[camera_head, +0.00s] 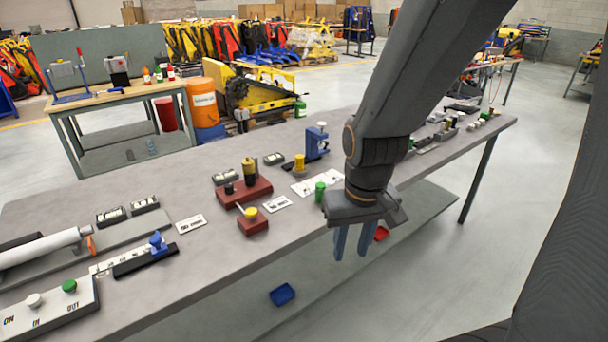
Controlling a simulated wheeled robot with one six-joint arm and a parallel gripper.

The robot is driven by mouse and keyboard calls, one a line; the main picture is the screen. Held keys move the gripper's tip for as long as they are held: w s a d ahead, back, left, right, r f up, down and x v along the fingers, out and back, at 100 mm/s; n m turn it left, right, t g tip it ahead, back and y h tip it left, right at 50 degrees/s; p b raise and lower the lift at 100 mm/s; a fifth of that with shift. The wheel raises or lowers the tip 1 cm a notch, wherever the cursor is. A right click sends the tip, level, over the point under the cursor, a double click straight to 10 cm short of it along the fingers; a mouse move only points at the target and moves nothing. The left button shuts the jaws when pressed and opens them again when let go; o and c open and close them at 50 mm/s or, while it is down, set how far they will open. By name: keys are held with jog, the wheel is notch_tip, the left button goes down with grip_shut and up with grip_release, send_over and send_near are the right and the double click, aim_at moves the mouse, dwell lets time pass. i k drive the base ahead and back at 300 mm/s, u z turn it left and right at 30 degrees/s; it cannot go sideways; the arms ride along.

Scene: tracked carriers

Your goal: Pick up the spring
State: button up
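I cannot make out a spring for certain in this view. Small parts stand on the long grey workbench (215,285). Among them are a dark red block with a yellow-and-black cylinder (249,172), a smaller red block with a yellow knob (251,213), and a green cylinder (320,192). My gripper (352,254) points down near the bench's front edge, to the right of the green cylinder. Its two blue-grey fingers stand apart with nothing visible between them. My arm hides part of the bench behind it.
A blue device (317,142) stands at the bench's back edge. A white roller (42,247) and a panel with white and green buttons (50,308) are at the left. A blue tray (282,294) lies below the bench. Another workbench (120,98) stands behind.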

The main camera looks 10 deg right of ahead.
aim_at(299, 163)
jog(key=z, duration=0.05)
jog(key=i, duration=1.05)
jog(key=u, duration=0.5)
